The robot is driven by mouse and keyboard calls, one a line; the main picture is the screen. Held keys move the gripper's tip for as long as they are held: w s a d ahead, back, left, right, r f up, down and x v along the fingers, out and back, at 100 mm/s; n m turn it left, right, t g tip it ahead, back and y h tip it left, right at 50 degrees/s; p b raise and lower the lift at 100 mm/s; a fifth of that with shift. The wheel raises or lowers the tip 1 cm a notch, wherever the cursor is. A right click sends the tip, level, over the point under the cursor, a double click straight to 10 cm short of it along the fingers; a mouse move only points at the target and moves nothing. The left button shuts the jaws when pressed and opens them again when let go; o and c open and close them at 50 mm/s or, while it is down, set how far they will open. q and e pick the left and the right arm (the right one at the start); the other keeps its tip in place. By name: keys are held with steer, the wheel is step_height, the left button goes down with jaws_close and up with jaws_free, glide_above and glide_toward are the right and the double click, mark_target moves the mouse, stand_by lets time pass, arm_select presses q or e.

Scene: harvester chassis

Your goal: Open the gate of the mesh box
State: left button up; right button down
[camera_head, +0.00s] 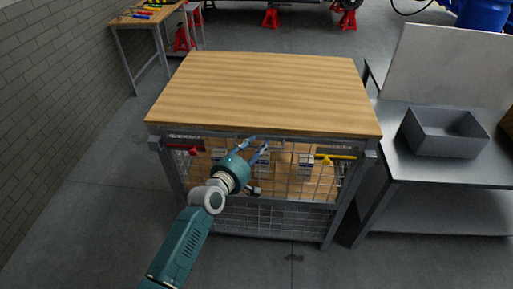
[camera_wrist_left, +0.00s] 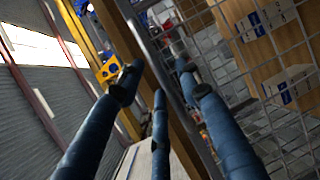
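The mesh box (camera_head: 300,185) is a metal-framed cage under a wooden top, with a wire-mesh gate (camera_head: 290,180) across its front. A red part (camera_head: 182,148) shows at the gate's upper left and a yellow part (camera_head: 335,157) at its upper right. My left gripper (camera_head: 257,147) is in front of the upper middle of the mesh, fingers apart. In the left wrist view its blue fingers (camera_wrist_left: 163,88) are spread, with a grey metal bar (camera_wrist_left: 150,50) passing between them; contact cannot be told. My right gripper is not in view.
A metal bench (camera_head: 430,180) with a grey bin (camera_head: 445,133) stands close on the right. A brick wall (camera_head: 50,80) is at the left. The floor before the box is clear apart from my arm.

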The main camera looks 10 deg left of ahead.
arm_select(q)
jaws_close()
steer(key=shift+s, duration=0.1)
steer(key=s+f+b, duration=0.3)
steer(key=s+f, duration=0.2)
steer(key=s, duration=0.6)
steer(key=s+f+t+b, duration=0.1)
steer(key=s+f+b, duration=0.2)
steer(key=s, duration=0.8)
step_height(320, 180, down, 2)
steer(key=shift+f+m+h, duration=0.15)
steer(key=shift+m+h, duration=0.15)
